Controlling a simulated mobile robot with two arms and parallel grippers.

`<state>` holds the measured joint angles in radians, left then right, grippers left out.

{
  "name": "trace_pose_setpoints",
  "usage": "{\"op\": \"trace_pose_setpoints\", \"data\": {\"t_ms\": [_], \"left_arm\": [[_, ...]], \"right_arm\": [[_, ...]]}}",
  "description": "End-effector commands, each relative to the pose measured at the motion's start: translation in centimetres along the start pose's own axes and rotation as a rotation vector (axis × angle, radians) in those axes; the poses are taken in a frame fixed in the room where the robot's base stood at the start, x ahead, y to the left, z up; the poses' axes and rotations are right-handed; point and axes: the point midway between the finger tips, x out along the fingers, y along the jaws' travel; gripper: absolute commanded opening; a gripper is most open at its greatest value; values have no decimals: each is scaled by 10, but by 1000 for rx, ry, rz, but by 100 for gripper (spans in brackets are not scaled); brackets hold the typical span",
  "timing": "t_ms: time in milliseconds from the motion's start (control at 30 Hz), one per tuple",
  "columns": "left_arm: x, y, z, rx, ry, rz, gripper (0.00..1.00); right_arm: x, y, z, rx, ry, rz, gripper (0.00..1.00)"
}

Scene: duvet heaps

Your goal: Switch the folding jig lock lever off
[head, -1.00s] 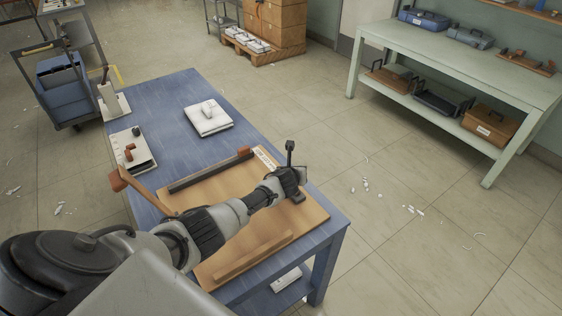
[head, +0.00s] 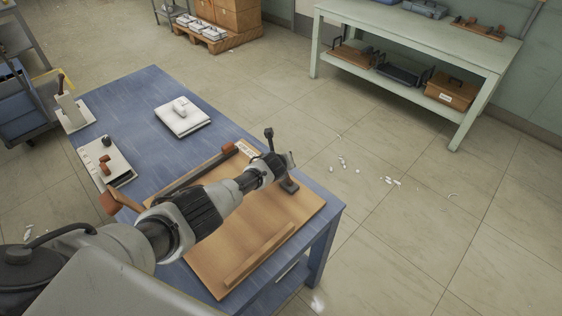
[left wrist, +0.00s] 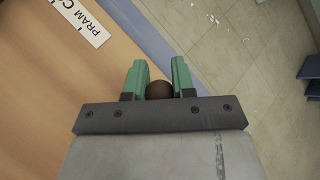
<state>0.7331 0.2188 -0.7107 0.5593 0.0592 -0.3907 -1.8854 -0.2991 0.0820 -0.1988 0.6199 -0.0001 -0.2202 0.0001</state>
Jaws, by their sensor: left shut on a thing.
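The folding jig is a wooden board (head: 250,225) with raised rails, lying on the blue table. Its white label, partly reading "PRAM C", shows in the left wrist view (left wrist: 82,20). My left gripper (head: 287,164) is over the jig's far right corner, above a small dark block (head: 290,185). In the left wrist view, its green fingers (left wrist: 160,85) are shut on a round dark brown knob (left wrist: 160,90), which I take as the lock lever's. The rest of the lever is hidden by the gripper, so its angle cannot be told. My right gripper is out of view.
A pale green bench (head: 420,50) stands at back right. White scraps litter the floor, which is otherwise open beyond the table.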

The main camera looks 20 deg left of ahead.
Motion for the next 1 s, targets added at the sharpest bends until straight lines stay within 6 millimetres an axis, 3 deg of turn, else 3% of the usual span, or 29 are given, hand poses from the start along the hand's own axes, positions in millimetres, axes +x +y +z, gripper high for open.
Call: {"op": "trace_pose_setpoints", "data": {"t_ms": [33, 67, 200, 567, 1000], "left_arm": [[0, 2, 0, -11, 2, 3, 0], [0, 2, 0, -12, 2, 3, 29], [0, 1, 0, -8, 1, 2, 50], [-4, 1, 0, -4, 2, 1, 50], [-59, 1, 2, -3, 1, 0, 50]], "right_arm": [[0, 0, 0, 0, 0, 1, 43], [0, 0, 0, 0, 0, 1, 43], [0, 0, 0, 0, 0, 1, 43], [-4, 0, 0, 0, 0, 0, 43], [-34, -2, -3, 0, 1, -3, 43]]}}
